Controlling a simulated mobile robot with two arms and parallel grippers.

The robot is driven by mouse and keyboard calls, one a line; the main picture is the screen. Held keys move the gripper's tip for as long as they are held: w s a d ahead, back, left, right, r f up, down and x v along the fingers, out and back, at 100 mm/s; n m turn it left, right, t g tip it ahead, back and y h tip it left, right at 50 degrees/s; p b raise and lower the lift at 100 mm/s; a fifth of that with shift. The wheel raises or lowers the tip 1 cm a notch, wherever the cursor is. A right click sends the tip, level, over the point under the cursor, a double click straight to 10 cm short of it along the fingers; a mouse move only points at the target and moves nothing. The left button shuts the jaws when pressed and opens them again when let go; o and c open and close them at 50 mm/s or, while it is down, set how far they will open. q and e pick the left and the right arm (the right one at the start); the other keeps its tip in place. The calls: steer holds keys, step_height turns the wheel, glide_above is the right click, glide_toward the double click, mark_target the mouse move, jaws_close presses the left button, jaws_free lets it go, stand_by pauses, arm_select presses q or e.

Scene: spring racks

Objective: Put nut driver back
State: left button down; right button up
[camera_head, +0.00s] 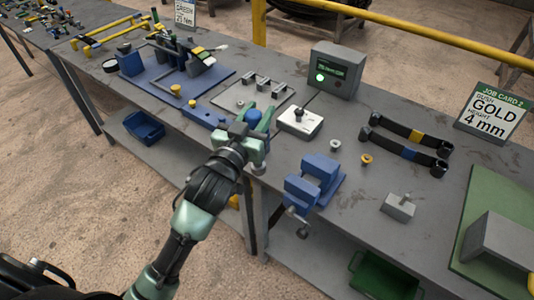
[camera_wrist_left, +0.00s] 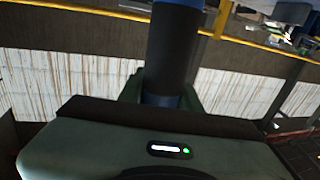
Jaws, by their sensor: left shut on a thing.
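My left gripper (camera_head: 252,126) is above the front edge of the bench, shut on the nut driver (camera_head: 253,116), whose blue part shows between the green fingers. In the left wrist view the nut driver (camera_wrist_left: 177,45) is a dark upright cylinder with blue at its top and near the jaws. Its far end is out of that view. A grey plate with several upright holders (camera_head: 262,84) lies just behind the gripper. A blue block with yellow knobs (camera_head: 205,115) is left of it. My right gripper is not in view.
A white box with a black knob (camera_head: 299,122) is close right of the gripper. A blue vise (camera_head: 314,181) stands at the front edge. A grey device with a green light (camera_head: 337,70) stands behind.

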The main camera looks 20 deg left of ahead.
arm_select(q)
steer(key=w+a+r+b, duration=0.1)
steer(key=w+a+r, duration=0.2)
steer(key=w+r, duration=1.05)
step_height(320, 180, down, 20)
steer(key=p, duration=0.1)
steer(key=shift+w+a+m+h, duration=0.15)
steer(key=shift+w+m+h, duration=0.15)
steer(key=shift+w, duration=0.15)
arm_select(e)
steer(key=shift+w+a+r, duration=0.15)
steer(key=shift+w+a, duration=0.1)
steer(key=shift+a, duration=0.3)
arm_select(q)
steer(key=shift+f, duration=0.1)
steer(key=c, duration=1.1)
jaws_free()
steer(key=shift+f, duration=0.1)
steer(key=shift+o, duration=0.5)
steer(key=shift+s, duration=0.1)
steer(key=shift+s, duration=0.1)
steer(key=s+a+b, duration=0.1)
steer(key=s, duration=1)
steer(key=shift+s+a, duration=0.25)
steer(key=shift+s, duration=0.1)
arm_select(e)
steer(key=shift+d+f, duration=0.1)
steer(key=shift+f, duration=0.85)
